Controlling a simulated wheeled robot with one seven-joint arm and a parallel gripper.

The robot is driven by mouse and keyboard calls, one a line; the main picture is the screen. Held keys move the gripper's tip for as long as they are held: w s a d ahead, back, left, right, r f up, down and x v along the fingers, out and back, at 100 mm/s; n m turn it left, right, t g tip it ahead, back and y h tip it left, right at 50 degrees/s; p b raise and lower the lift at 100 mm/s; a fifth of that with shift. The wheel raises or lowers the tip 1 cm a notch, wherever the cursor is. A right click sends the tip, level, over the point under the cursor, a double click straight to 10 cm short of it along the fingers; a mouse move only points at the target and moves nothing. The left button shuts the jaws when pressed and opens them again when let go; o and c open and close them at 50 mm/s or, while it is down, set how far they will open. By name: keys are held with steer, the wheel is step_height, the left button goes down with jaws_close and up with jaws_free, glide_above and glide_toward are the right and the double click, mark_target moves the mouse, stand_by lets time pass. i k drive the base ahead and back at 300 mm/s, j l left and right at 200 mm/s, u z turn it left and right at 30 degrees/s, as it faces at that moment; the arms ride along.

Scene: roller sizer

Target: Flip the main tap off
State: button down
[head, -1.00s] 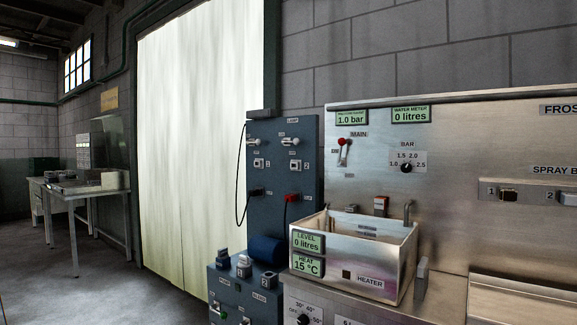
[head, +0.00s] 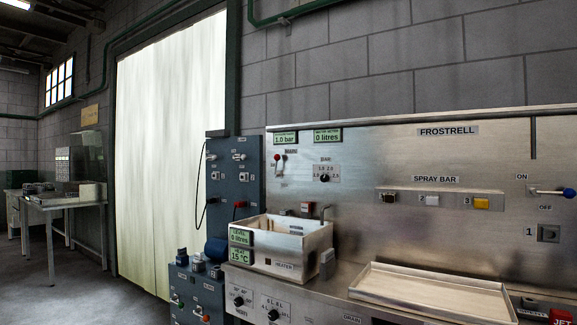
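The main tap (head: 278,160) is a small lever with a red knob on the steel back panel, under the MAIN label and left of the BAR dial (head: 325,173). Its red knob is at the upper end and the lever appears to stand roughly upright. It is too small to read its exact setting. The pressure display (head: 285,138) above it reads 1.0 bar, and the water meter (head: 328,135) reads 0 litres. My gripper is not in view.
A steel tank (head: 280,247) stands on the counter below the tap. A blue switch panel (head: 234,178) is to its left. A shallow tray (head: 432,293) lies at the right. A blue-knobbed lever (head: 569,192) is at far right. Open floor (head: 75,290) lies left.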

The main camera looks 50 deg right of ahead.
mark_target(276, 157)
steer(key=k+z, duration=0.15)
steer(key=z, duration=1.6)
